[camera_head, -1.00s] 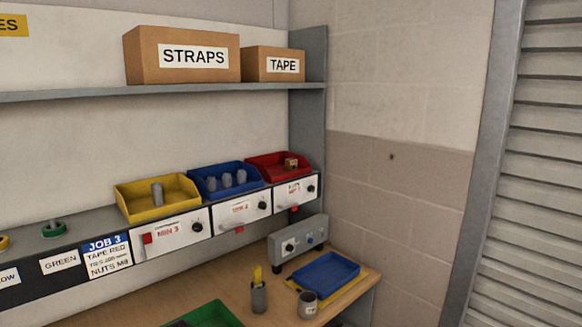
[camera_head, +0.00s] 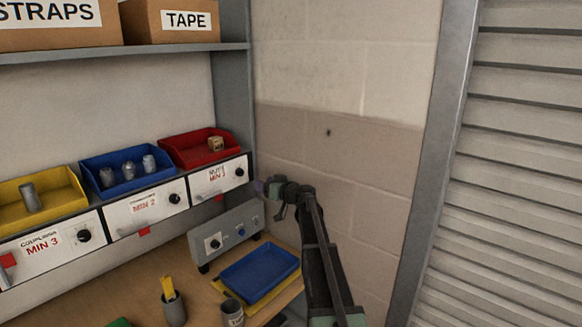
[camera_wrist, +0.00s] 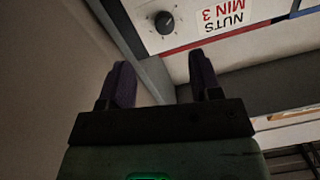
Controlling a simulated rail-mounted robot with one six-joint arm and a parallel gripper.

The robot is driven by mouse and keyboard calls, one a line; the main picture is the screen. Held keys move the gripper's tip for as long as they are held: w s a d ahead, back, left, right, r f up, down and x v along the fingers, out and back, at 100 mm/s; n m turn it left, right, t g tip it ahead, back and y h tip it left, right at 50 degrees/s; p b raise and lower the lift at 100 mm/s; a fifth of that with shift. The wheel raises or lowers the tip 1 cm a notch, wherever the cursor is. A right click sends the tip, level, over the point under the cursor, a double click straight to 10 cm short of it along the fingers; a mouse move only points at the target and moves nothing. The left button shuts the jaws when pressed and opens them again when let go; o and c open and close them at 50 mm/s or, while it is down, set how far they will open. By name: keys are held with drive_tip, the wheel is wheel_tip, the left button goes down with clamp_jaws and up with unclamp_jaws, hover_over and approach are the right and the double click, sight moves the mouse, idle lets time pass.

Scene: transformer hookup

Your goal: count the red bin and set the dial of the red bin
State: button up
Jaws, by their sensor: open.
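The red bin (camera_head: 184,155) stands at the right end of the bin row. One small brass-coloured piece (camera_head: 215,143) shows in it; its near floor is partly hidden by the front wall. The white panel below it has a black dial (camera_head: 239,172), which also shows in the wrist view (camera_wrist: 165,22). The panel's label (camera_wrist: 224,17) appears upside down there and reads NUTS MIN 3. My gripper (camera_head: 261,187) is just right of the panel, apart from the dial. In the wrist view its purple fingers (camera_wrist: 162,82) are open and empty, with the dial beyond them.
A blue bin (camera_head: 118,180) with several grey pieces and a yellow bin (camera_head: 62,205) stand to the left, each above its own dial. A grey control box (camera_head: 225,238) and a blue tray (camera_head: 258,270) sit below on the bench. A block wall (camera_head: 350,170) is close on the right.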

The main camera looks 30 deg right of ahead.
sight(242, 174)
drive_tip(key=shift+n+t+h, duration=0.4)
drive_tip(key=shift+n, duration=0.3)
drive_tip(key=x, duration=1.1)
drive_tip(key=shift+s+a+r, duration=0.1)
drive_tip(key=shift+a+r, duration=0.2)
drive_tip(key=shift+a, duration=0.15)
drive_tip(key=shift+c, duration=0.4)
drive_tip(key=c, duration=0.9)
drive_tip(key=shift+o, duration=0.2)
